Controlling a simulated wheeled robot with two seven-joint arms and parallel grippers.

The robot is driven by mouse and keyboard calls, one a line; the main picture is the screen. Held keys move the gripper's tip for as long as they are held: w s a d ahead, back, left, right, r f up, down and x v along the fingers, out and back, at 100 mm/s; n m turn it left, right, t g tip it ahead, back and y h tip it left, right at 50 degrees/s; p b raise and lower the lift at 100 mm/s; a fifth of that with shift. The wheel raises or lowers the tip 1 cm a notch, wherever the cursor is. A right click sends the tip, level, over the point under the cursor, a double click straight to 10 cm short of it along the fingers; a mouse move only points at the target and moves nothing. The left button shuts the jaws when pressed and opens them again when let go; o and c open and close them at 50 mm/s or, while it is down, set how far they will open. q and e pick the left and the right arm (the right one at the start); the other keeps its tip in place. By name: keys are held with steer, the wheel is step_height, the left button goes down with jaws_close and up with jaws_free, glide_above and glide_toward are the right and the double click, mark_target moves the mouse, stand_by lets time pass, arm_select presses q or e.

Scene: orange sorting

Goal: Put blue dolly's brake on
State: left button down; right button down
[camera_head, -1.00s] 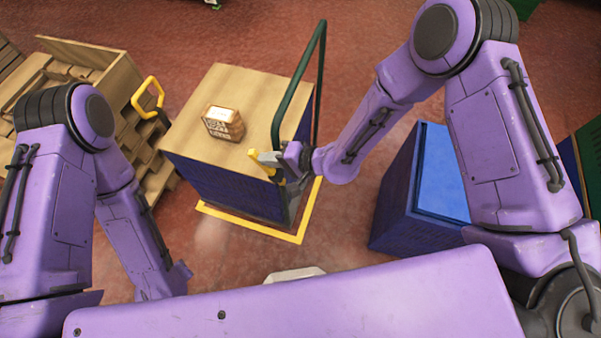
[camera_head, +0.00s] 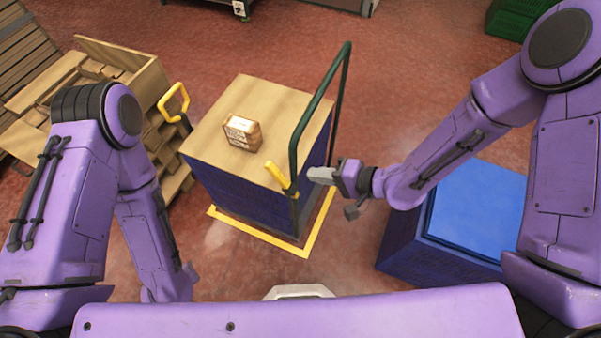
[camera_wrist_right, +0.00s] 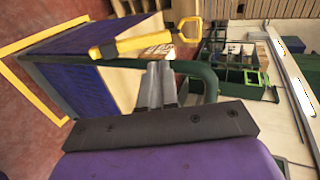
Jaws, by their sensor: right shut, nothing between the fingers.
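The blue dolly is a stack with dark blue sides (camera_head: 235,195) and a tan top, beside a tall green handle frame (camera_head: 318,98). A yellow brake lever (camera_head: 277,174) sits low on the near upright of that frame, angled up and left. It also shows in the right wrist view (camera_wrist_right: 130,45). My right gripper (camera_head: 316,174) is shut and empty, just right of the frame and apart from the lever in the head view. In the wrist view its fingers (camera_wrist_right: 161,80) point toward the green rail (camera_wrist_right: 190,68). My left gripper is not visible; only its arm shows.
A small labelled box (camera_head: 243,132) lies on the tan top. A yellow outline (camera_head: 262,236) surrounds the dolly's base. Another yellow handle (camera_head: 173,103) stands by wooden crates (camera_head: 110,65) at left. A blue bin (camera_head: 478,205) is at right. Red floor is clear in front.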

steer(key=v, duration=0.3)
steer(key=shift+d+r, duration=0.1)
steer(key=shift+r, duration=0.15)
